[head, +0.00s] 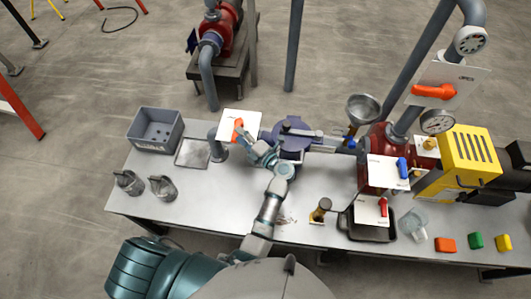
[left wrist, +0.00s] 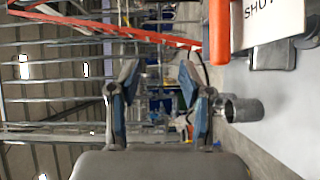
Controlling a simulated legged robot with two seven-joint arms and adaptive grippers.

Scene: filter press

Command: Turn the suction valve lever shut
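My left gripper (head: 258,150) is above the table beside a white plate (head: 250,119) that carries an orange lever (head: 238,128). In the left wrist view the two fingers of my left gripper (left wrist: 156,100) stand wide apart with nothing between them. An orange lever (left wrist: 219,32) shows there at the top, outside the fingers, next to a white sign (left wrist: 268,20) reading "SHUT". I cannot read the labels in the head view, so I cannot tell which lever is the suction valve's. My right gripper is not in view.
Other levers are orange (head: 433,91), blue (head: 402,168) and red (head: 383,207), at the right.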

